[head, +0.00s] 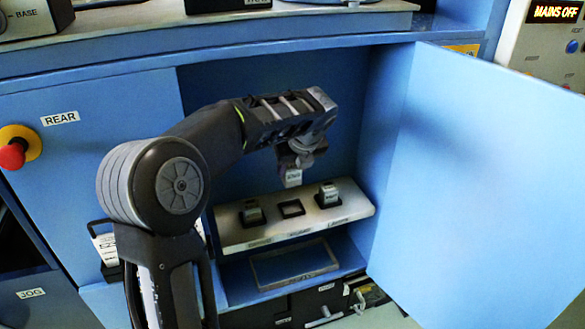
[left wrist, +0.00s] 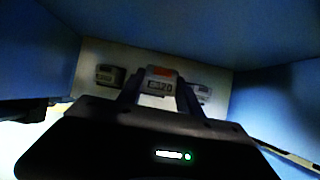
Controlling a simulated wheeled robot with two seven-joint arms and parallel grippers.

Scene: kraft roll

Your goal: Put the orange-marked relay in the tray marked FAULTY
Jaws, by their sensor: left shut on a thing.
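My left gripper (head: 293,160) reaches into the open blue cabinet and is shut on a small grey relay (head: 292,178), held above the socket panel. In the left wrist view this relay (left wrist: 160,80) sits between the fingers of the gripper (left wrist: 160,95), with an orange mark at its top and a dark label below it. No tray marked FAULTY can be read. My right gripper is out of view.
A shallow rectangular tray or frame (head: 262,282) lies on the cabinet floor below the panel. The open blue door (head: 470,180) stands to the right. The cabinet side wall (head: 385,130) is close on the right. A red knob (head: 14,155) is at the far left.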

